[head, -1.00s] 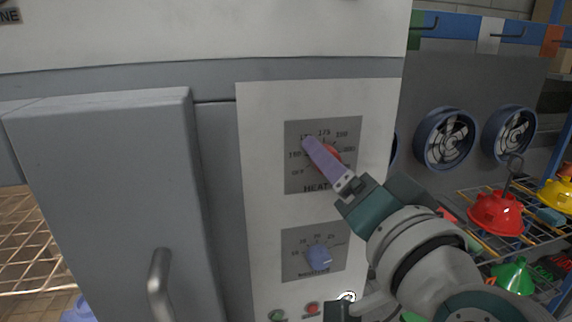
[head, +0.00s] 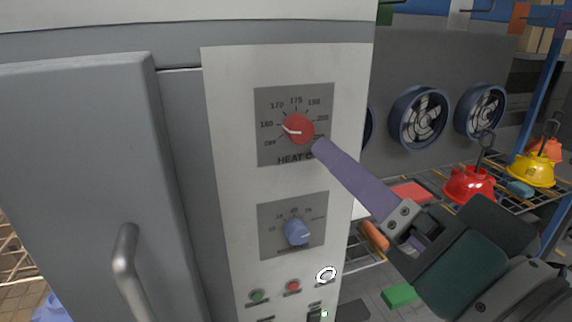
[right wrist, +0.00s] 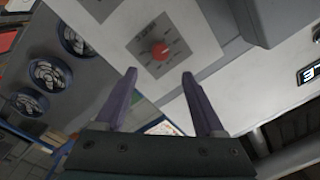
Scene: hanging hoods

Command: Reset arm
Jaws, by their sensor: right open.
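My right gripper (head: 318,150) is in front of the control panel, just right of and below the red heat dial (head: 299,128). In the right wrist view its two purple fingers (right wrist: 160,80) are apart with nothing between them. The red dial (right wrist: 160,52) shows beyond the fingertips there, with a gap. In the head view the dial's white pointer is at about the 160 mark. My left gripper is not in view.
A blue dial (head: 297,232) is below, with green (head: 257,296) and red (head: 293,286) buttons under it. A grey door with a handle (head: 126,262) is at left. Fans (head: 418,118) and a rack with red (head: 468,185) and yellow (head: 532,168) hoods stand at right.

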